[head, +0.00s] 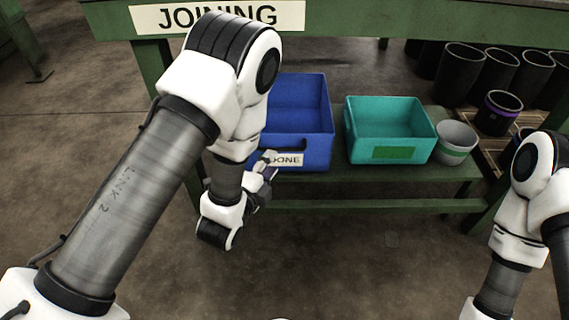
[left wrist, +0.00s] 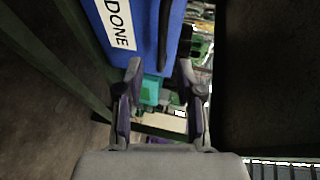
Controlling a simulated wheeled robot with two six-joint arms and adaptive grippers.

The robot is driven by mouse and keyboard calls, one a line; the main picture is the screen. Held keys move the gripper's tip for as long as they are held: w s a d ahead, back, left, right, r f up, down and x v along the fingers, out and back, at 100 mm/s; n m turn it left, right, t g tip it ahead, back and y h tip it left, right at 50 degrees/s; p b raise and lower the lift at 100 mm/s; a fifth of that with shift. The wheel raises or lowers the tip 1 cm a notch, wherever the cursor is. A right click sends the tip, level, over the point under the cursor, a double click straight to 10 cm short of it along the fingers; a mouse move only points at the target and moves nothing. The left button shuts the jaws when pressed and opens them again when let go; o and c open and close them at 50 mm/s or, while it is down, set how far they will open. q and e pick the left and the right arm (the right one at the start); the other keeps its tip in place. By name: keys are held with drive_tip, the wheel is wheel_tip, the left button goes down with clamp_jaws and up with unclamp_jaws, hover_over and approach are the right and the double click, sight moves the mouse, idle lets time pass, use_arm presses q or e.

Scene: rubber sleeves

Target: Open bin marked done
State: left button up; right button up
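The blue bin (head: 303,100) with a white label reading DONE (head: 283,160) stands on the green bench's lower shelf, open at the top, its visible inside empty. A dark bar runs along its front by the label. My left gripper (head: 268,172) is just in front of the label's left part, and my arm hides the bin's left side. In the left wrist view, the left gripper (left wrist: 161,80) has its two fingers apart with nothing between them. The blue bin (left wrist: 145,20) is beyond the fingertips at the upper left. My right gripper is out of view.
A teal bin (head: 390,115) with a green patch stands right of the blue bin, and a grey cup with a green band (head: 455,139) beside it. Several black sleeves (head: 460,70) stand at the back right. The bench's upper edge carries a JOINING sign (head: 218,17). Floor in front is clear.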

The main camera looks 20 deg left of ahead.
sight(281, 148)
use_arm(q)
drive_tip(key=b+x, duration=0.2)
drive_tip(key=x, duration=0.5)
drive_tip(key=shift+w+r+b, duration=0.1)
drive_tip(key=shift+w+b, duration=0.05)
drive_tip(key=shift+b, duration=0.25)
clamp_jaws()
